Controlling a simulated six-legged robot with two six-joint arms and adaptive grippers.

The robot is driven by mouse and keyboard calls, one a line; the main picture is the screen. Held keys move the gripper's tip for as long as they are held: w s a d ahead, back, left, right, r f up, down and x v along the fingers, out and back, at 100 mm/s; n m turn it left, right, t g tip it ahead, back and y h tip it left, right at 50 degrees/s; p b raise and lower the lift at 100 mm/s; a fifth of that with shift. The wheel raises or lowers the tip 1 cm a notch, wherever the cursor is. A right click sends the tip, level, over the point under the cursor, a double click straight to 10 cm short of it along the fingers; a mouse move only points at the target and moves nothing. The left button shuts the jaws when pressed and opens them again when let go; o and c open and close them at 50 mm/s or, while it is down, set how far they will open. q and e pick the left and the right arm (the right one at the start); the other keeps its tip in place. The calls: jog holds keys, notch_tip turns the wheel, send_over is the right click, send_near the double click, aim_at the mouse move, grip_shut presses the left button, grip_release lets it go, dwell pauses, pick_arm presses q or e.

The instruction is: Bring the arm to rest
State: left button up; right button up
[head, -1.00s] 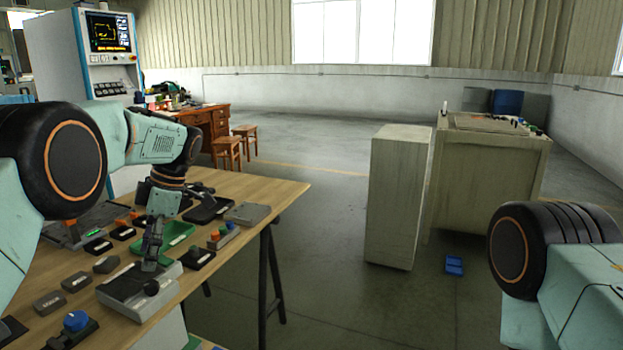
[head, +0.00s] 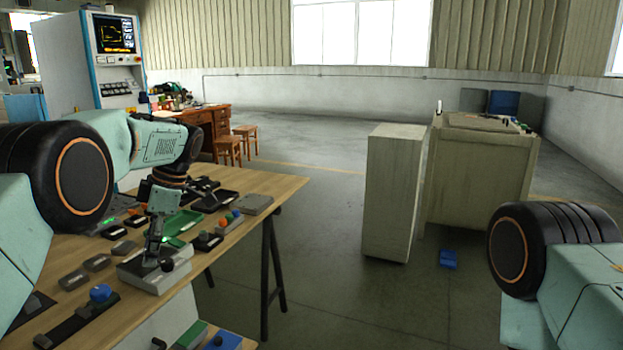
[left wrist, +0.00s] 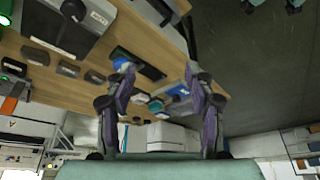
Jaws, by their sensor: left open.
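My left gripper (head: 153,251) hangs over the wooden workbench, in front of a grey box with a black knob (head: 170,279) in the head view. Whether its fingertips touch the box cannot be told there. In the left wrist view its two fingers (left wrist: 160,88) stand wide apart with nothing held between them. The left arm is bent and reaches out over the bench. My right arm (head: 575,270) shows only in part at the lower right of the head view; its gripper is outside the picture.
The workbench (head: 275,187) carries a green tray (head: 183,222), a button box (head: 230,221), a black bar with a blue knob (head: 72,322) and several small dark blocks. Floor between is clear.

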pick_arm(q)
jog(key=w+d+f+m+t+h, duration=0.1)
jog(key=w+d+f+m+t, duration=0.1)
jog(key=w+f+m+t, duration=0.35)
jog(key=s+d+f+m+h, duration=0.1)
jog(key=s+d+f+m, duration=0.15)
jog(key=f+m, duration=0.5)
jog(key=s+d+f+m+h, duration=0.2)
jog(key=s+f+m, duration=0.2)
jog(key=f, duration=0.7)
jog(key=s+d+f+m, duration=0.15)
jog(key=s+f, duration=0.25)
jog(key=s, duration=0.4)
jog(key=s+d+f+m, duration=0.1)
jog(key=s+f+m, duration=0.25)
jog(key=s, duration=0.45)
jog(key=s+g, duration=0.3)
jog(key=s, duration=2.3)
jog(key=shift+a+f+m, duration=0.2)
jog(key=shift+a+m, duration=0.05)
jog(key=shift+m, duration=0.05)
